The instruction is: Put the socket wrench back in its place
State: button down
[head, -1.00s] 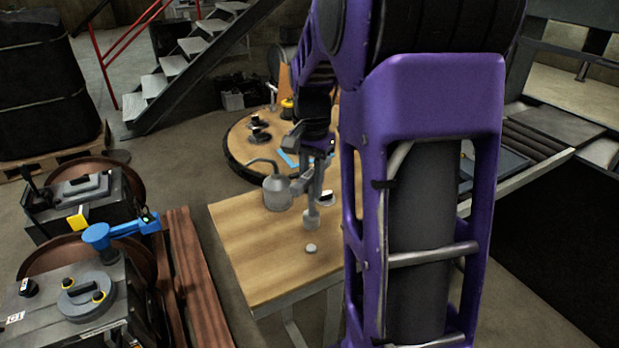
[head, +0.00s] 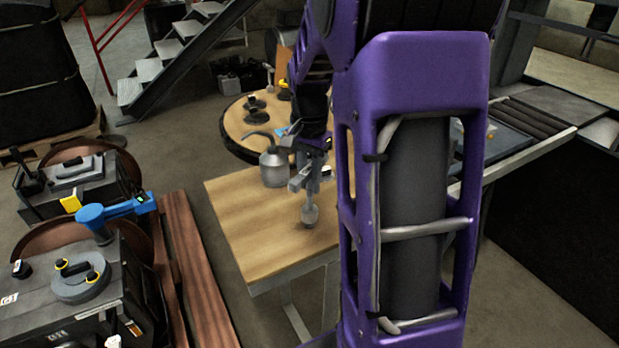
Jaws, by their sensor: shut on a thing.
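My gripper (head: 309,180) hangs over the near part of the wooden table (head: 243,225), partly hidden by my own purple arm. It is shut on a grey metal tool that looks like the socket wrench (head: 309,214). The tool points down, with its wide round end low over the tabletop. I cannot tell whether that end touches the table or the small pale disc that lay there.
A grey oil can (head: 273,168) stands at the table's back, close to my gripper. A round table (head: 233,138) with dark parts is behind. Dark machine blocks, one with a blue tool (head: 118,210), are at left. The table's front left is clear.

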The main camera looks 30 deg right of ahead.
aim_at(309, 167)
jog(key=shift+f, duration=0.1)
dwell(0.4)
jog(key=shift+f+b, duration=0.85)
jog(key=shift+f, duration=0.25)
jog(key=shift+c, duration=0.5)
grip_release()
jog(key=shift+r, duration=0.1)
notch_tip(309, 167, up, 6)
jog(key=p, duration=0.5)
jog(key=shift+r+p, duration=0.45)
jog(key=shift+r, duration=1)
